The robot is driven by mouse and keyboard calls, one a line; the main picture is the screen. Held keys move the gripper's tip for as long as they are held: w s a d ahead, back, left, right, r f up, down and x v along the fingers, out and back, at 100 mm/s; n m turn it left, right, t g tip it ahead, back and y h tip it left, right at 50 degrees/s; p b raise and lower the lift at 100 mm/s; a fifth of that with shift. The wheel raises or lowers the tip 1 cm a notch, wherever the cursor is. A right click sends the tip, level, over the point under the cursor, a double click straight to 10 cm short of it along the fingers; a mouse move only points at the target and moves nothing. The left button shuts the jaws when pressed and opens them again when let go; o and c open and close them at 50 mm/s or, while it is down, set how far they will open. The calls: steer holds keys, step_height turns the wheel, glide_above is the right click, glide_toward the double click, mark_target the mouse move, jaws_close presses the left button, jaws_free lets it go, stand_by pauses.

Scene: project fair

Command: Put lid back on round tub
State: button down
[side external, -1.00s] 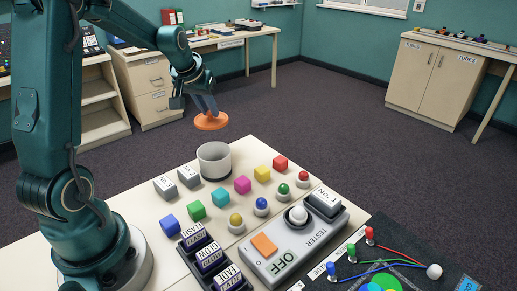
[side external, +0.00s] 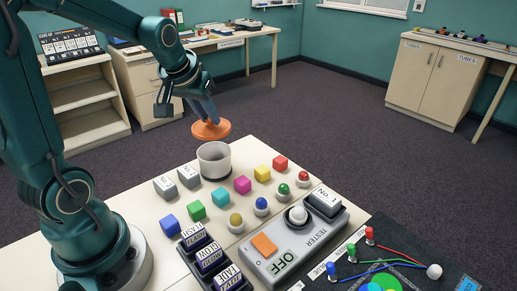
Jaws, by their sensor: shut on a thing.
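The round tub (side external: 214,161) is a white open cup with a dark base, standing upright at the back edge of the white table. The orange lid (side external: 211,130) is a flat disc held above the tub, slightly toward its left, with a small gap between them. My gripper (side external: 210,119) is shut on the lid from above. The part of the lid between the fingers is hidden. The tub's inside is only partly visible.
Coloured cubes (side external: 243,184) and round knobs lie in rows in front and to the right. A grey tester box (side external: 293,243) and a black labelled rack (side external: 211,262) are nearer. Air above the tub is otherwise clear.

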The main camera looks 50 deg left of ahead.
mark_target(206, 130)
steer(key=shift+f, duration=2.65)
steer(key=shift+f, duration=0.15)
steer(key=shift+c, duration=1.3)
jaws_free()
steer(key=shift+r, duration=3.5)
